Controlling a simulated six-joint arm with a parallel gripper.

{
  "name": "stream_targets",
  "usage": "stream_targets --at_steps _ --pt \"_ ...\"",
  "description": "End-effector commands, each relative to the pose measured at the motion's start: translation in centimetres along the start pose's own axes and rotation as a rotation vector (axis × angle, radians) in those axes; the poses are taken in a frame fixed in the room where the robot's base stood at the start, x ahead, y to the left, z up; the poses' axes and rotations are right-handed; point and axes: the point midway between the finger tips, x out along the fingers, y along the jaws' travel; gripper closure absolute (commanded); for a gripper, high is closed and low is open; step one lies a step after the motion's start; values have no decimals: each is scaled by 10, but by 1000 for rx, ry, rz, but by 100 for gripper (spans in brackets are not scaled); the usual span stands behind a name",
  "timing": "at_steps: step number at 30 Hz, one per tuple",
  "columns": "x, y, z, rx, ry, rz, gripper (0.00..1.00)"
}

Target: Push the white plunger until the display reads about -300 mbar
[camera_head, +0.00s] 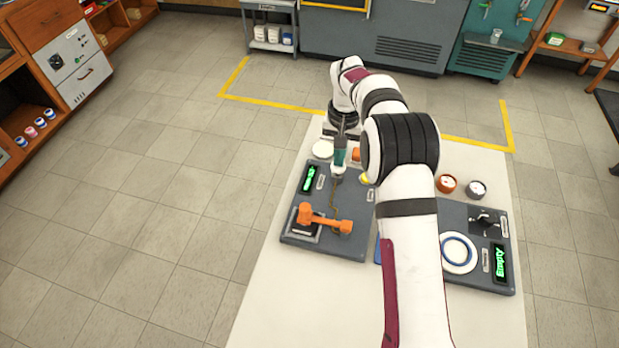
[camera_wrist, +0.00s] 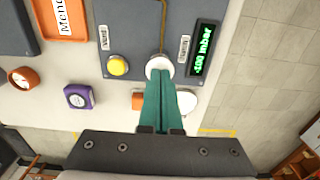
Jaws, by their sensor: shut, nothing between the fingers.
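The white plunger (camera_wrist: 157,64) is a round white knob on the grey panel (camera_wrist: 138,30). My gripper (camera_wrist: 159,76) has its teal fingers shut together with nothing between them. The fingertips are at the plunger's near edge and overlap it in the wrist view; whether they press on it I cannot tell. In the head view my gripper (camera_head: 339,163) points down at the plunger (camera_head: 337,173). The display (camera_wrist: 203,48) beside it has green text that looks like -100 mbar, though the first digit is blurred. The display also shows in the head view (camera_head: 309,179).
A yellow button (camera_wrist: 118,66) is left of the plunger in the wrist view. A purple block (camera_wrist: 79,97) and an orange cup (camera_wrist: 23,78) stand off the panel. An orange lever (camera_head: 322,220) is lower on the panel. A second panel (camera_head: 450,213) lies right of my arm.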

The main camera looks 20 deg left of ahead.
Motion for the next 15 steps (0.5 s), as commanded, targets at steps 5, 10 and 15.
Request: stream_targets --at_steps 5,10,15 --pt "6 0 1 0 -2 1 100" --pt "12 0 1 0 -3 1 100" --pt "15 0 1 0 -3 1 100"
